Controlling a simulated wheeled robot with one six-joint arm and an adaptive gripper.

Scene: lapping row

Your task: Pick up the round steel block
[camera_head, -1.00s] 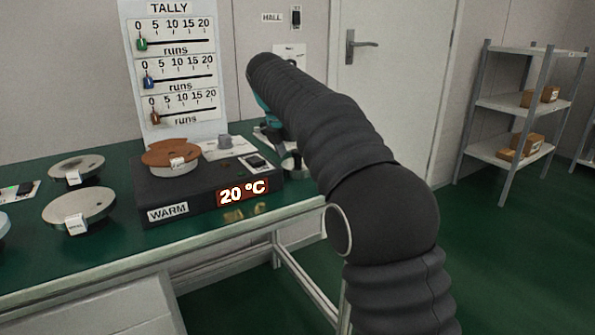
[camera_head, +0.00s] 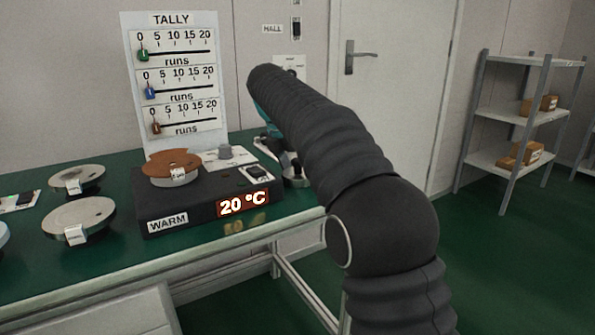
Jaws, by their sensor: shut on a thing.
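My gripper (camera_head: 291,164) is at the back right of the green bench, beside the right end of the black WARM box. My dark arm hides most of it. Its jaws are shut on a small shiny steel piece (camera_head: 296,175), which looks like the round steel block; only part of it shows. I cannot tell whether the piece touches the bench.
The TALLY board (camera_head: 172,85) stands behind. Shelves (camera_head: 515,112) stand right.

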